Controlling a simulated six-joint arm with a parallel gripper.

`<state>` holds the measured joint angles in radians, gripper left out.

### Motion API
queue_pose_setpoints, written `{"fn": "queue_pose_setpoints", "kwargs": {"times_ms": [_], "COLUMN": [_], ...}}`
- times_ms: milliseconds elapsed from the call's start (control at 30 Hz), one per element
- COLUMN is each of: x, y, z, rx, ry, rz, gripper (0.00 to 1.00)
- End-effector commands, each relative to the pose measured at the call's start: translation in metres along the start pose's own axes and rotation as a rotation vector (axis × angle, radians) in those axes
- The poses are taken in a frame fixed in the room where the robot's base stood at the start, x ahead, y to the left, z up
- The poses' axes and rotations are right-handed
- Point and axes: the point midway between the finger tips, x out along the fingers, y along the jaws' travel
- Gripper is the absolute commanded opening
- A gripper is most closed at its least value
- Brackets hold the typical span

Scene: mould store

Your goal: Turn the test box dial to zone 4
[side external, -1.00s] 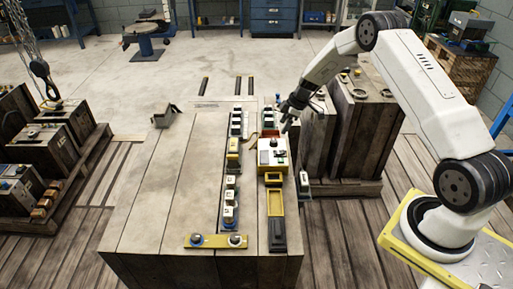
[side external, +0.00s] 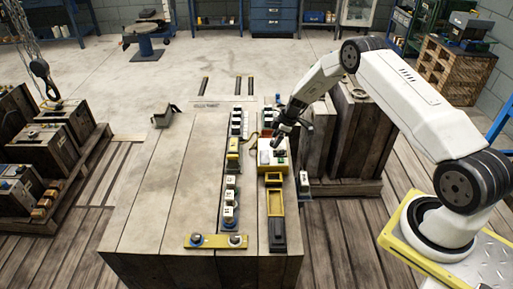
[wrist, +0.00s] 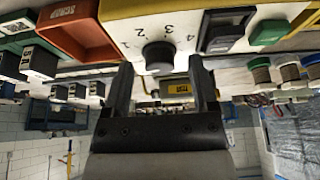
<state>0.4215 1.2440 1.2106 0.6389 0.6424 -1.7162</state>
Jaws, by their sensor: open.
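The test box (side external: 266,160) is a white and yellow box on the wooden bench. It fills the top of the wrist view, where its white face (wrist: 205,12) carries the numbers 1 to 4 in an arc around a dark round dial (wrist: 158,56). I cannot tell which number the dial points to. My gripper (side external: 277,142) is over the far part of the box. In the wrist view my gripper (wrist: 160,72) is open and empty, with one finger on each side of the dial. I cannot tell whether either finger touches it.
Beside the dial are a black switch (wrist: 226,28) and a green button (wrist: 271,30). An orange-red bin (wrist: 78,32) is on the other side. A yellow tray (side external: 275,202) lies nearer on the bench, with a row of small blocks (side external: 231,182) to the left. The bench's left part is clear.

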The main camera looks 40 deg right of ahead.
Motion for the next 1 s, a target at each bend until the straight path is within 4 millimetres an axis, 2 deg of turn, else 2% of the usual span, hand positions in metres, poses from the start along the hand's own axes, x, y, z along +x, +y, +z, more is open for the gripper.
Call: {"fn": "queue_pose_setpoints", "kwargs": {"times_ms": [100,333,367,733,1000], "x": [-0.0001,-0.0002,-0.0002,-0.0004,-0.0002], "y": [0.0000,0.0000,0.0000,-0.0002,-0.0015], "z": [0.0000,0.0000,0.0000,0.0000,-0.0001], "rx": [0.000,0.000,0.000,0.029,0.144], "ry": [0.000,0.000,0.000,0.000,0.000], "rz": [0.000,0.000,0.000,0.013,0.060], "gripper": [0.75,0.02,0.00,0.00,0.00]}}
